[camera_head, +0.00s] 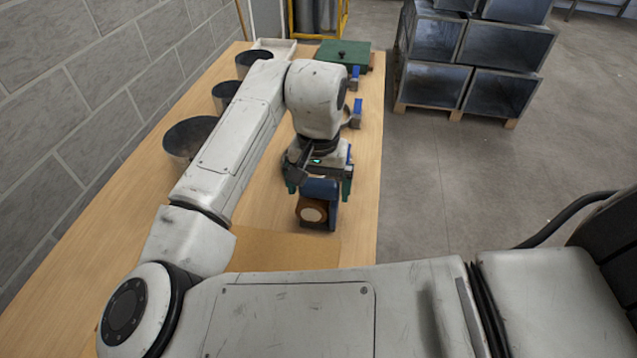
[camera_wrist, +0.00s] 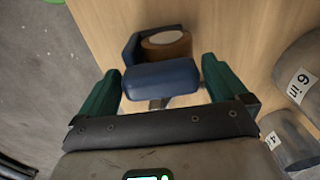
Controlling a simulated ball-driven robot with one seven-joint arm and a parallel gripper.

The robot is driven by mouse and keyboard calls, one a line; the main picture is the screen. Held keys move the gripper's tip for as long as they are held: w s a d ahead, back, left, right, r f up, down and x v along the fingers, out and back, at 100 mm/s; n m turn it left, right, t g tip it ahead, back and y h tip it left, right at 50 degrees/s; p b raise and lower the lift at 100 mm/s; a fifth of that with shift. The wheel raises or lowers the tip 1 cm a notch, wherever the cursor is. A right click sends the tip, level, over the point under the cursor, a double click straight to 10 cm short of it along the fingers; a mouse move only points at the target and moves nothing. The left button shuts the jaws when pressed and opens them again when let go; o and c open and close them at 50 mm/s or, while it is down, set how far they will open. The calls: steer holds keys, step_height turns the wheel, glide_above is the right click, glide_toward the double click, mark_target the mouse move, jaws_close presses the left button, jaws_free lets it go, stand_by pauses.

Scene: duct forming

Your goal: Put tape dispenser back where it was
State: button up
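The tape dispenser, a dark blue body (camera_head: 322,188) with a brown tape roll (camera_head: 312,211), is near the right edge of the wooden table (camera_head: 262,222). In the wrist view, its blue body (camera_wrist: 160,78) lies between the green fingers, with the roll (camera_wrist: 166,42) beyond. My gripper (camera_head: 319,188) points down over the dispenser. In the wrist view, my gripper (camera_wrist: 162,80) has its fingers wide apart at either side of the blue body, with narrow gaps and no clear grip. The dispenser's underside is hidden, so its contact with the table cannot be told.
Round metal duct pieces (camera_head: 188,137) stand along the wall side. A green box (camera_head: 342,53) and a pale tray (camera_head: 275,47) are at the far end. Blue-handled tools (camera_head: 355,112) lie along the right edge. A brown board (camera_head: 283,250) lies nearer me. Duct sections (camera_head: 470,70) are stacked off the table.

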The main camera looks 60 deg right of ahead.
step_height(320, 180, up, 12)
steer(key=shift+r, duration=0.2)
stand_by(0.5)
steer(key=shift+r+p, duration=0.1)
steer(key=shift+p, duration=0.2)
